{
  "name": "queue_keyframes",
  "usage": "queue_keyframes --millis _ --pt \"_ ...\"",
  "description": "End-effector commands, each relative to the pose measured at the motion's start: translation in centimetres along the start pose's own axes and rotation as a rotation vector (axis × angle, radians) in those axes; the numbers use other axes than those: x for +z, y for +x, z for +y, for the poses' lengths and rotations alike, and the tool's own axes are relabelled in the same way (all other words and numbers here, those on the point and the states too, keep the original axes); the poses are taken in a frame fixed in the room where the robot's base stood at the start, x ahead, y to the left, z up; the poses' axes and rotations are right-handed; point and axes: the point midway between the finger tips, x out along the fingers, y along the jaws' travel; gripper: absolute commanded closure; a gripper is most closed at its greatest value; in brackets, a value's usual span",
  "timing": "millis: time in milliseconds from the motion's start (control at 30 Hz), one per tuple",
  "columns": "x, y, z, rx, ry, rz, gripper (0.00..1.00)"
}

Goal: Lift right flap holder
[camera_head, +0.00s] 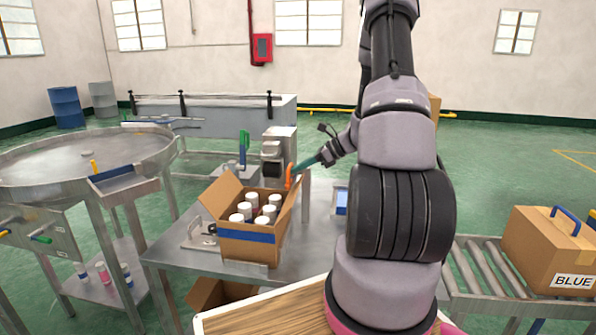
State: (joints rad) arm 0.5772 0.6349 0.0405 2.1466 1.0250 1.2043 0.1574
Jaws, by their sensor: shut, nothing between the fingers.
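An open cardboard box (247,243) with a blue band stands on the metal table and holds several white-capped cans (262,222). Its left flap (219,195) leans outward, and its right flap (290,206) stands up steeply. An orange clip-like piece (289,178), which looks like the right flap holder, is at the top of the right flap. My gripper (297,167) comes in from the right with its teal fingers shut. Its tips are close to the orange piece; I cannot tell whether they touch it.
A machine (279,150) stands just behind the box, with an upright green piece (243,141) to its left. A round metal table (75,160) is at left. A closed box labelled BLUE (540,248) sits on a roller conveyor (474,270) at right. The metal table (318,240) has free room right of the open box.

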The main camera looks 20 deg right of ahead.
Motion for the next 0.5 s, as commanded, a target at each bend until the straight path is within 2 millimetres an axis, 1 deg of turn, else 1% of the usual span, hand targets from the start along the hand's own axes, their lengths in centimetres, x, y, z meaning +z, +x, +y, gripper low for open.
queue_keyframes --millis 267,500 --pt "0.6 -0.3 -0.3 0.032 0.048 0.0 1.0" --pt "1.7 -1.0 -1.3 0.103 0.16 0.0 1.0"
